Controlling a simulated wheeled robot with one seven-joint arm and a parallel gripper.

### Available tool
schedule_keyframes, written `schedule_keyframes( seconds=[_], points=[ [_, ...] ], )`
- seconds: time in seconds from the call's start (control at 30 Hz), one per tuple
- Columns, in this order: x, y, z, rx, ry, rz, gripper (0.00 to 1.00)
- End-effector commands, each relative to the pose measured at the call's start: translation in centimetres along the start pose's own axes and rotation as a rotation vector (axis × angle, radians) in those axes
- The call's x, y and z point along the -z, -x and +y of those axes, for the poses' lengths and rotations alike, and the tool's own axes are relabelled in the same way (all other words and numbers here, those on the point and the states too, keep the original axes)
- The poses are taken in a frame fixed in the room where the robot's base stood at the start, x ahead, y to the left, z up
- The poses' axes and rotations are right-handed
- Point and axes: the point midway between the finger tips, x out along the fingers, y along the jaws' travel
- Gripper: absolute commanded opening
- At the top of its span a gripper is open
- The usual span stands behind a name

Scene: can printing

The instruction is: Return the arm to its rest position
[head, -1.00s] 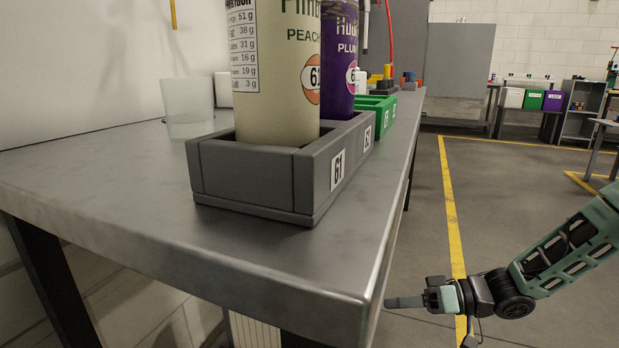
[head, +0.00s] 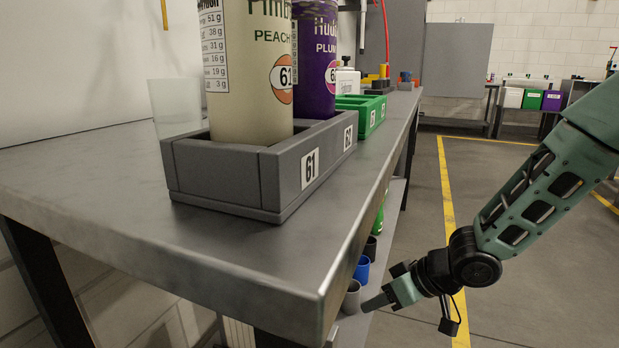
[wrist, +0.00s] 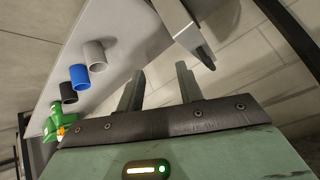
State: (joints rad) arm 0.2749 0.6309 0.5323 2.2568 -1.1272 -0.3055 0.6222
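My gripper (head: 372,302) hangs low at the right side of the metal table (head: 300,262), below the level of its top. My arm (head: 535,190) comes down to it from the upper right. In the wrist view the two fingers of my gripper (wrist: 160,76) stand apart with nothing between them, so it is open and empty. In the head view the fingers overlap and the gap does not show.
Grey (wrist: 95,55), blue (wrist: 79,77) and dark (wrist: 68,93) cups stand on a lower shelf near my gripper. On the tabletop, a grey crate (head: 225,185) holds a beige can (head: 250,80) and a purple can (head: 316,70). Floor to the right is open.

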Motion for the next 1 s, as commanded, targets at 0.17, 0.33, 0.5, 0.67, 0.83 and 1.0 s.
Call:
schedule_keyframes(
  seconds=[0.17,0.33,0.5,0.67,0.83,1.0],
  points=[
    [-1.3,3.7,-4.4,-0.219,0.07,-0.196,0.36],
    [-4.6,8.5,-9.5,-0.325,0.07,-0.376,0.36],
    [-8.0,12.3,-14.3,-0.326,0.047,-0.509,0.36],
    [-11.1,15.3,-18.4,-0.279,0.025,-0.603,0.36],
    [-11.1,18.4,-20.9,-0.24,0.01,-0.649,0.36],
    [-9.0,20.7,-21.7,-0.242,0.009,-0.647,0.36]
  ],
)
